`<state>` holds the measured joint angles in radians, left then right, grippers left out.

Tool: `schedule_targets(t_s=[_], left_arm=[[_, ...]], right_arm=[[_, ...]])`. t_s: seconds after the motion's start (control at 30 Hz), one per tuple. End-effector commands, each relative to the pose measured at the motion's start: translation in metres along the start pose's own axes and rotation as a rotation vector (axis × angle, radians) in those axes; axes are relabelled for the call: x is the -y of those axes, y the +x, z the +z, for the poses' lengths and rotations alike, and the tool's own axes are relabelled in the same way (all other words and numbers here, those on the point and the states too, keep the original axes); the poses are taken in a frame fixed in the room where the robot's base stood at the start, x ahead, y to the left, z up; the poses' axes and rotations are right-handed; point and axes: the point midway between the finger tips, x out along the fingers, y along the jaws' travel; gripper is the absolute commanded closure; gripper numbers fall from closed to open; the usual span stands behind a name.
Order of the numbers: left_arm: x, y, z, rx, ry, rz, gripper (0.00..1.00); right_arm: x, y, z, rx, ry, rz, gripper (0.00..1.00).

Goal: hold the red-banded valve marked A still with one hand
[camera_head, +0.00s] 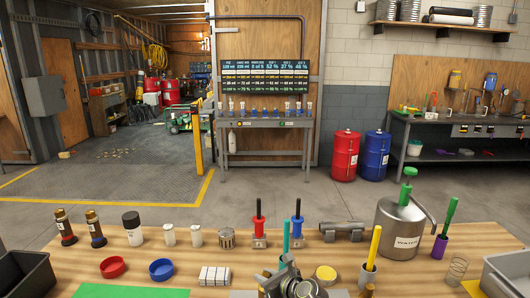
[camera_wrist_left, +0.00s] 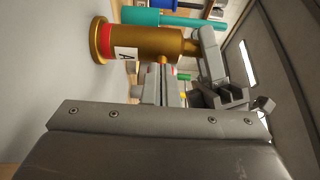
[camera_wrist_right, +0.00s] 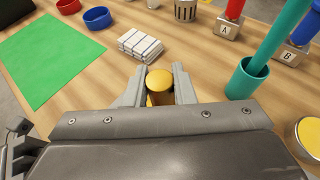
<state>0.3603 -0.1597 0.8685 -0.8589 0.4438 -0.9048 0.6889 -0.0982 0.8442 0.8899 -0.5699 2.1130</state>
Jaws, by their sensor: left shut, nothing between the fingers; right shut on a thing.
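The valve marked A (camera_wrist_left: 150,45) is a gold cylinder with a red band near its flanged end, lying sideways in the left wrist view. A white label with a black A faces the camera. My right gripper (camera_wrist_right: 160,70) is shut on it; the right wrist view shows its round gold end (camera_wrist_right: 159,79) between the fingers. My left gripper (camera_wrist_left: 163,72) is shut and empty, its tips close to a small stub on the valve's side; I cannot tell whether they touch. In the head view, my right gripper (camera_head: 290,284) hides most of the valve at the bottom middle.
A teal holder (camera_wrist_right: 246,79) with a teal stick stands right of my right gripper. A yellow round lid (camera_wrist_right: 309,138) is at the right.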

Motion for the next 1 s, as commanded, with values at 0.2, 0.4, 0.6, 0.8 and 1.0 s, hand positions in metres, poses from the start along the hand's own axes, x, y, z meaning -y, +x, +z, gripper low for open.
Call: schedule_targets(t_s=[0.2,0.4,0.6,0.8,1.0], left_arm=[[0.003,0.002,-0.002,-0.003,0.000,-0.004,1.00],[0.004,0.002,-0.002,-0.003,0.001,-0.005,1.00],[0.004,0.001,-0.001,-0.003,0.000,-0.005,1.00],[0.004,-0.002,0.004,-0.001,0.000,-0.004,1.00],[0.002,-0.009,0.003,-0.001,-0.002,-0.002,1.00]], right_arm=[[-0.004,0.001,-0.001,-0.001,0.008,0.009,1.00],[-0.004,0.001,-0.001,-0.001,0.009,0.009,1.00],[-0.004,0.001,-0.001,-0.002,0.008,0.009,1.00],[-0.004,0.001,-0.001,-0.002,0.008,0.008,1.00],[-0.003,0.001,-0.001,-0.002,0.006,0.006,1.00]])
